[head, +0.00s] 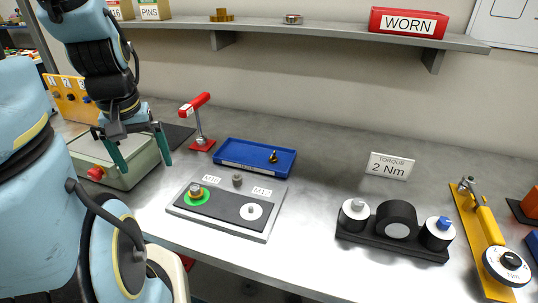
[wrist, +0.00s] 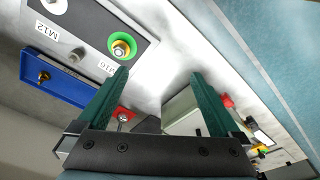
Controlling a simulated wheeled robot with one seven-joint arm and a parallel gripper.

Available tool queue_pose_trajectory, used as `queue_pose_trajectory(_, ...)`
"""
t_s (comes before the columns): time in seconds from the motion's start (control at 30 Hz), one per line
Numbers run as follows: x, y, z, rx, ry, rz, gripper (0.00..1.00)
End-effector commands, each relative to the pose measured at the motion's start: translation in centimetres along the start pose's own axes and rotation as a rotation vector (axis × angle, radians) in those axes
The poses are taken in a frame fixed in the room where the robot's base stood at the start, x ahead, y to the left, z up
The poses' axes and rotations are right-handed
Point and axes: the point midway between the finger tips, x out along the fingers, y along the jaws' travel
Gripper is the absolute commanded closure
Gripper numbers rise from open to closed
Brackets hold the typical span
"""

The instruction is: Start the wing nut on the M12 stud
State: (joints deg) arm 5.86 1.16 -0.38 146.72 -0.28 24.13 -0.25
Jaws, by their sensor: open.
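A small brass piece, likely the wing nut (head: 273,157), lies in the blue tray (head: 229,163); it also shows in the wrist view (wrist: 44,75). The grey plate (head: 190,216) in front of the tray carries M16 and M12 labels. The M12 stud (head: 251,211) stands bare in a white circle at the plate's right.
A grey peg (head: 237,180) stands between the labels. A black holder with knobs (head: 392,243) and a yellow torque wrench (head: 487,235) lie right. A shelf (head: 300,29) runs above. The bench between plate and holder is clear.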

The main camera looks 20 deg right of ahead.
Motion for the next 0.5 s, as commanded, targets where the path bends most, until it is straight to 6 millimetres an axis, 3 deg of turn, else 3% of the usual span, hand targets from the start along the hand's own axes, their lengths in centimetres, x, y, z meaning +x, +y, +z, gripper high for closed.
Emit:
queue_pose_trajectory(0.07, 0.0, 0.0, 0.0, 0.0, 0.0, 0.0, 0.02)
queue_pose_trajectory(0.17, 0.0, 0.5, -0.6, 0.014, -0.003, 0.002, 0.14)
queue_pose_trajectory(0.27, 0.2, 2.4, -2.8, 0.07, -0.016, 0.008, 0.25)
queue_pose_trajectory(0.37, 0.8, 6.5, -6.3, 0.172, -0.039, 0.017, 0.36)
queue_pose_trajectory(0.5, 2.4, 15.1, -10.6, 0.338, -0.077, 0.029, 0.52)
